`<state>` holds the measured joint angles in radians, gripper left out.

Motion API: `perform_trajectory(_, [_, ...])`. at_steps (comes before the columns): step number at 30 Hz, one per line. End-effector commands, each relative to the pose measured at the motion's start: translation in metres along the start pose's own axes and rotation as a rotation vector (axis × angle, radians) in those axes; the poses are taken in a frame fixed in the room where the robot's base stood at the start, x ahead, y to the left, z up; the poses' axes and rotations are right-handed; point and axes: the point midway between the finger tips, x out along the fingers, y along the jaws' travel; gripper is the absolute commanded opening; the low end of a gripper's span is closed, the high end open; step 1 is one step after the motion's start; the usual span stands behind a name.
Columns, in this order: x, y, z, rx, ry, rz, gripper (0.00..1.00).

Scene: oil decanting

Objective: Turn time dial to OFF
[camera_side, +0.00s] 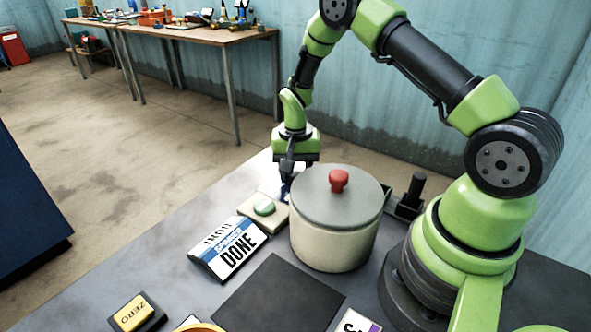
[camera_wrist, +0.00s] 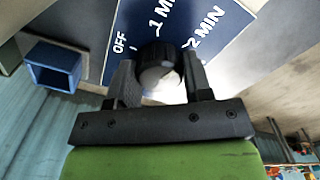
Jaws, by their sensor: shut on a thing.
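The time dial (camera_wrist: 160,57) is a round black knob with a pale lower face on a blue panel (camera_wrist: 228,45). White labels OFF, 1 MIN and 2 MIN are printed around it in the wrist view. My gripper (camera_wrist: 160,82) is shut on the dial, one finger on each side. I cannot tell which label the dial points to. In the side view my gripper (camera_side: 287,178) points down behind the left edge of the pot, and the dial is hidden there.
A cream pot (camera_side: 330,240) with a grey lid and red knob stands close beside my gripper. A green button (camera_side: 264,207) on a pale base and a DONE sign (camera_side: 230,250) are nearby. A dark square pad (camera_side: 280,295) lies in front. A blue open box (camera_wrist: 55,66) shows in the wrist view.

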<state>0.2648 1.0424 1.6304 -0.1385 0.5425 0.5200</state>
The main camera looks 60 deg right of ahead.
Motion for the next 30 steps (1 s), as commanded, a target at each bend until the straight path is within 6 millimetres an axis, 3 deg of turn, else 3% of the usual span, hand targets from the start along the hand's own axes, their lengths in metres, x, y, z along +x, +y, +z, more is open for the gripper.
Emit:
perform_trajectory(3, [-0.001,0.000,0.001,0.002,-0.002,0.001,0.22])
perform_trajectory(4, [-0.001,0.000,0.001,0.002,-0.002,0.001,0.53])
perform_trajectory(6, [-0.001,0.000,0.001,0.002,-0.002,0.000,0.69])
perform_trajectory(7, [-0.001,0.000,0.001,0.002,-0.002,0.000,0.71])
perform_trajectory(17, [-0.005,0.000,0.000,0.002,0.001,-0.001,0.71])
perform_trajectory(30, [-0.083,-0.001,0.000,0.002,0.003,-0.003,0.71])
